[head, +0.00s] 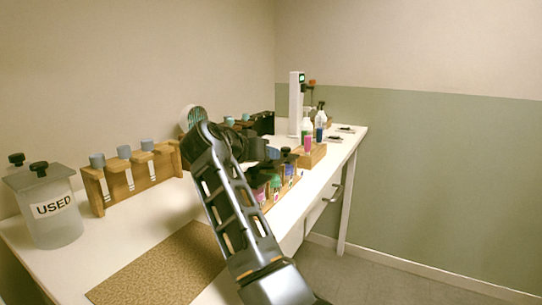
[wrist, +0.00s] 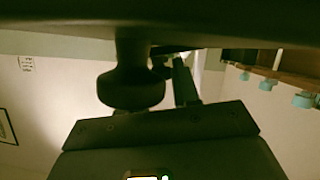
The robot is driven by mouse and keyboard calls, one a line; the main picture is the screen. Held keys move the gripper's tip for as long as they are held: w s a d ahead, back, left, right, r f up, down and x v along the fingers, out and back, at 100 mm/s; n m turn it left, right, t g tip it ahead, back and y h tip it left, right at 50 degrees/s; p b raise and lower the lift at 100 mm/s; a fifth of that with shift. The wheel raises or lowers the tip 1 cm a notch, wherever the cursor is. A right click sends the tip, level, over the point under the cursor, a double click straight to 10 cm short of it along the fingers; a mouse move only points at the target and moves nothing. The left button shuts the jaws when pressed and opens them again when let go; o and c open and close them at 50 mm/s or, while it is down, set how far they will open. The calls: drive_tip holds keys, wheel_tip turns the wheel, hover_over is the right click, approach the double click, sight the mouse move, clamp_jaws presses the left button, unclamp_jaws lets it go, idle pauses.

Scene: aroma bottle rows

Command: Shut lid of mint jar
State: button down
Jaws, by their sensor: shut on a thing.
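My gripper (head: 266,172) is at the end of my dark arm, over a row of small bottles (head: 275,188) with pink, green and blue colours near the table's right edge. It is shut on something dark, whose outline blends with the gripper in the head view. In the wrist view a dark rounded knob (wrist: 131,90) on a short stem shows close to the camera, below a dark bar. The image there is dim and looks upside down. No mint label is readable, and I cannot tell which jar is the mint one or how its lid lies.
A jar marked USED (head: 55,212) stands at the left front. A wooden rack (head: 130,182) with grey-blue capped bottles stands along the back. A white post (head: 297,105) and more bottles (head: 320,125) stand at the far end. A brown mat (head: 165,268) lies bare in front.

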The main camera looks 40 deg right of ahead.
drive_tip(key=shift+f, duration=0.1)
drive_tip(key=c, duration=0.8)
unclamp_jaws()
drive_tip(key=shift+a, duration=0.15)
drive_tip(key=v, duration=0.7)
drive_tip(key=shift+s+a, duration=0.15)
drive_tip(key=shift+a, duration=0.1)
drive_tip(key=shift+r, duration=0.25)
